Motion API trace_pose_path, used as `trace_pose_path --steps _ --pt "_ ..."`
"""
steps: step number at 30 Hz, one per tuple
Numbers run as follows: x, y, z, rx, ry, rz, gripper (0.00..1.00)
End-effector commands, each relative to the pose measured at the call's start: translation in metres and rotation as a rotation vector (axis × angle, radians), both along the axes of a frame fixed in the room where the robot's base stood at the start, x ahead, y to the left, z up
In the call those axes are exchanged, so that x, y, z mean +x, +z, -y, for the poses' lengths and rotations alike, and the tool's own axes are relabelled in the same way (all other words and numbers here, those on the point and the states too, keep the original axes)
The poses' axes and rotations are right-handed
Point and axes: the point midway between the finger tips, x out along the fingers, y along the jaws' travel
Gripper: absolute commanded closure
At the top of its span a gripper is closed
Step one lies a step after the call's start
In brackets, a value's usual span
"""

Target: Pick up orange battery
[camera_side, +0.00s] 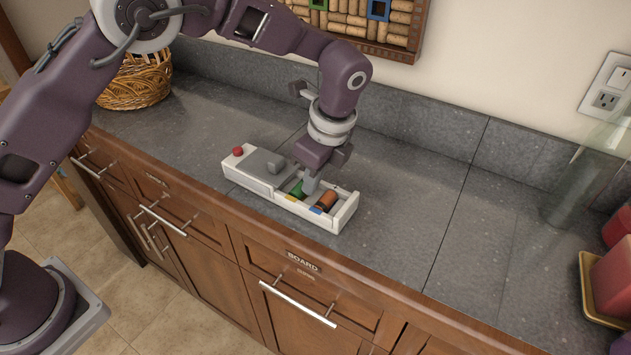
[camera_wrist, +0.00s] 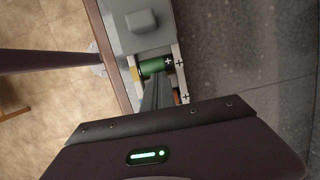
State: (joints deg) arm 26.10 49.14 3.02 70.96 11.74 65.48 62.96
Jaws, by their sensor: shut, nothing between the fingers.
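The orange battery (camera_side: 326,200) lies in the right-hand slot of a white battery box (camera_side: 345,215) on the counter. In the wrist view, only a sliver of orange (camera_wrist: 177,97) shows beside my fingers. A green battery (camera_side: 297,188) lies in the slot to its left; it also shows in the wrist view (camera_wrist: 154,66). My gripper (camera_side: 311,185) is shut and empty, pointing down at the box between the two batteries. In the wrist view, my closed fingers (camera_wrist: 157,92) cover most of the orange battery's slot. I cannot tell whether the fingertips touch either battery.
The box has a grey cover (camera_side: 262,166) with a raised block and a red button (camera_side: 238,151) at its left end. A wicker basket (camera_side: 138,82) stands at the back left. A glass vessel (camera_side: 585,175) stands at the right. The counter (camera_side: 420,190) right of the box is clear.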

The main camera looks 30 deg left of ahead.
Motion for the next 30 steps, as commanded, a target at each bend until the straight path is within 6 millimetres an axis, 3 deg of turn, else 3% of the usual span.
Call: trace_pose_path --steps 3,13,24,30 --pt "0.0 -0.001 -0.015 0.003 0.003 -0.003 1.0" --pt "0.0 0.003 -0.013 0.002 0.0 -0.001 1.0" --pt "0.0 0.081 0.006 0.002 0.0 0.001 1.0" --pt "-0.012 0.093 0.014 0.002 -0.073 -0.003 1.0"
